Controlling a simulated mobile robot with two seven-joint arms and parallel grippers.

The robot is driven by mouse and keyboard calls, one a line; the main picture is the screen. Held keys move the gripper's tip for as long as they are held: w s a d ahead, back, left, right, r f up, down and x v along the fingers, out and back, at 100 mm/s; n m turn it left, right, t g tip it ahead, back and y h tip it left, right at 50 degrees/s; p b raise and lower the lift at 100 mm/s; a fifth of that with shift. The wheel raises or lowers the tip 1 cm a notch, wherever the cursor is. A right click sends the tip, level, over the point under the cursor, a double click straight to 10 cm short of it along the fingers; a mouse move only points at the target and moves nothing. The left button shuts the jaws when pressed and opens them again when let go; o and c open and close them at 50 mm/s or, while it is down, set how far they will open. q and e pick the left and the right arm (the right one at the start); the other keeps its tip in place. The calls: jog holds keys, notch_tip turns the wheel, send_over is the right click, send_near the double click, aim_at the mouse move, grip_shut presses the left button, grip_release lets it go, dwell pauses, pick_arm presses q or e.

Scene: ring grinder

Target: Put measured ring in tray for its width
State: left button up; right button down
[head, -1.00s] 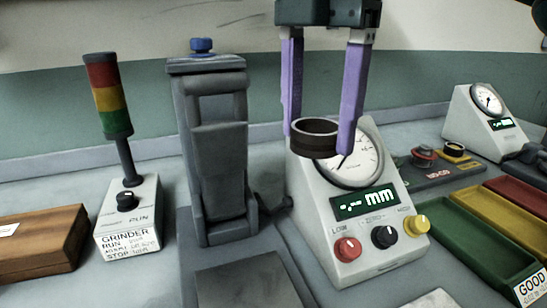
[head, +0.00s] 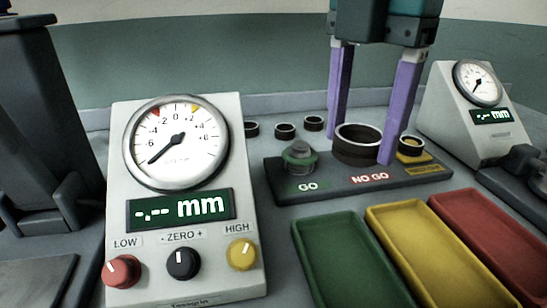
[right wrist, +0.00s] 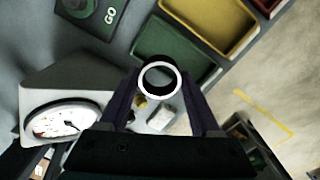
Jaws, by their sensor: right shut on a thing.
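My right gripper (head: 360,148) is shut on a dark ring (head: 357,152), with one purple finger on each side. The ring is held in the air and overlaps the GO / NO GO block in the head view. In the right wrist view the ring (right wrist: 142,78) sits between the fingertips, its lower rim bright, near the green tray's edge. The green tray (head: 350,262), yellow tray (head: 428,245) and red tray (head: 492,235) lie side by side at the lower right and look empty. The near gauge (head: 180,145) has a "-.-- mm" display. My left gripper is out of view.
The GO / NO GO block (head: 330,185) stands behind the trays, with a green-based plug on it. Several small dark rings (head: 285,131) lie behind it. A second gauge (head: 465,115) stands at the far right. A dark grey machine (head: 45,120) is at the left.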

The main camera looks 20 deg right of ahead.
jog(key=b, duration=0.1)
send_over(336, 249)
notch_tip(336, 249, down, 10)
jog(key=shift+a+f, duration=0.1)
jog(key=shift+f, duration=0.15)
notch_tip(336, 249, down, 4)
jog(key=shift+f+b, duration=0.15)
jog(key=shift+b, duration=0.45)
jog(key=shift+f, duration=0.2)
jog(key=shift+f, duration=0.1)
jog(key=shift+c, duration=1.9)
grip_release()
notch_tip(336, 249, up, 12)
jog(key=p, duration=0.2)
